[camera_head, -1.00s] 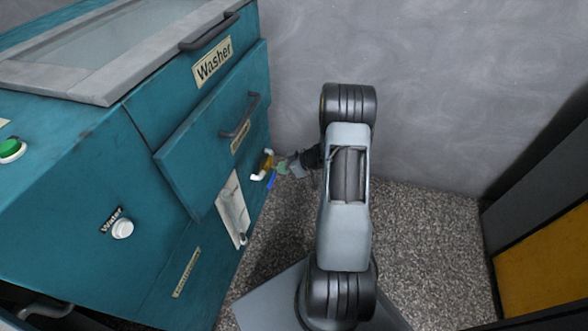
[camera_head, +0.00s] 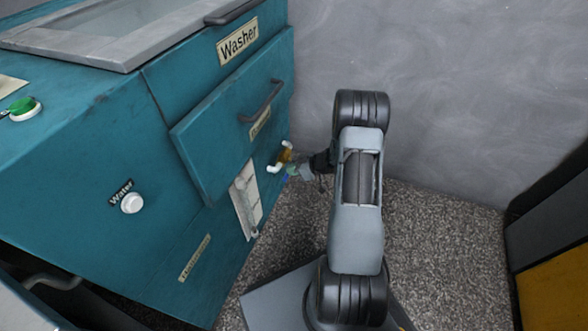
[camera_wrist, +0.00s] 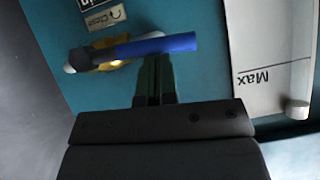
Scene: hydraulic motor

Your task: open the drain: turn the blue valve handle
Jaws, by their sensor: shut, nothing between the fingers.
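The blue valve handle (camera_wrist: 160,46) lies nearly level across the wrist view, attached at its left end to a brass valve (camera_wrist: 112,62) on the teal washer panel. In the head view the brass valve (camera_head: 285,153) with white pipe ends shows below the drawer. Only a small bit of blue shows there; my gripper hides the rest. My gripper (camera_wrist: 155,62) is shut and empty. Its fingertips are just below the handle's middle in the wrist view; I cannot tell if they touch it. In the head view my gripper (camera_head: 294,171) is right beside the valve.
A "Close" arrow label (camera_wrist: 103,18) sits by the valve. A white gauge plate (camera_wrist: 270,65) marked "Max" is to the right. The drawer (camera_head: 230,130) juts out above. A grey wall (camera_head: 440,90) stands behind my arm; speckled floor (camera_head: 430,230) is clear to the right.

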